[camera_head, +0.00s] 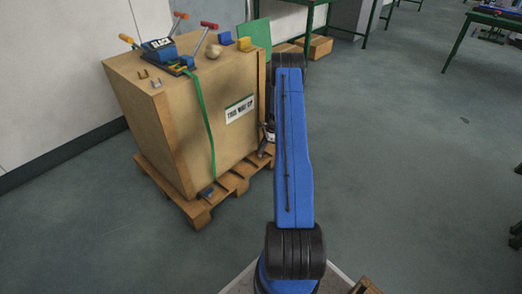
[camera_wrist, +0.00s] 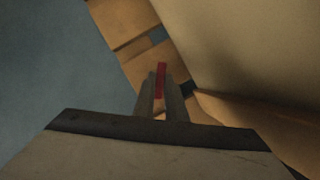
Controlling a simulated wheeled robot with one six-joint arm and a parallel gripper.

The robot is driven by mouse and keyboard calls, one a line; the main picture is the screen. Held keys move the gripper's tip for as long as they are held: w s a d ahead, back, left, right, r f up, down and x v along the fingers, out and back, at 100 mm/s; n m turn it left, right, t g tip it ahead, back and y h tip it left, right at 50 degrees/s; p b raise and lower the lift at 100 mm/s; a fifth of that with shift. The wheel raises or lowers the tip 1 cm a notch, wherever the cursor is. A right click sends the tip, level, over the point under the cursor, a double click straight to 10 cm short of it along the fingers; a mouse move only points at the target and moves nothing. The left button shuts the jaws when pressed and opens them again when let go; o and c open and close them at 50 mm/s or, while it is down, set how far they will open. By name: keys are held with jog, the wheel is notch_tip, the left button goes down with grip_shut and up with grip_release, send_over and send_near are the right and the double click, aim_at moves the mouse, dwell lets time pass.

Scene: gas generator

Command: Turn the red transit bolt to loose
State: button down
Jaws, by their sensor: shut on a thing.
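The red transit bolt (camera_wrist: 161,80) shows in the wrist view as a narrow red bar between the two fingers of my gripper (camera_wrist: 160,92). The fingers are shut on it, one on each side. The bolt's lower part and its mounting are hidden by the fingers and the dark. In the head view my gripper (camera_head: 268,134) is low at the right side of the large crate (camera_head: 165,105), partly behind my blue arm. The bolt cannot be made out in the head view.
The crate stands on a wooden pallet (camera_head: 200,212), with a green strap (camera_head: 205,125) down its front. A blue device (camera_head: 160,50) and levers (camera_head: 203,35) with red and orange grips are on top. A green panel (camera_head: 255,38) stands behind. Open floor (camera_head: 420,150) lies to the right.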

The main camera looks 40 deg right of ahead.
jog(key=shift+w+n+g+y, duration=0.1)
jog(key=shift+n+g+y, duration=0.25)
jog(key=shift+n, duration=0.75)
jog(key=shift+n+g+y, duration=0.15)
jog(key=shift+n+g, duration=0.3)
jog(key=shift+n, duration=0.65)
jog(key=c, duration=1.8)
grip_release()
jog(key=v, duration=1.7)
jog(key=shift+r, duration=0.25)
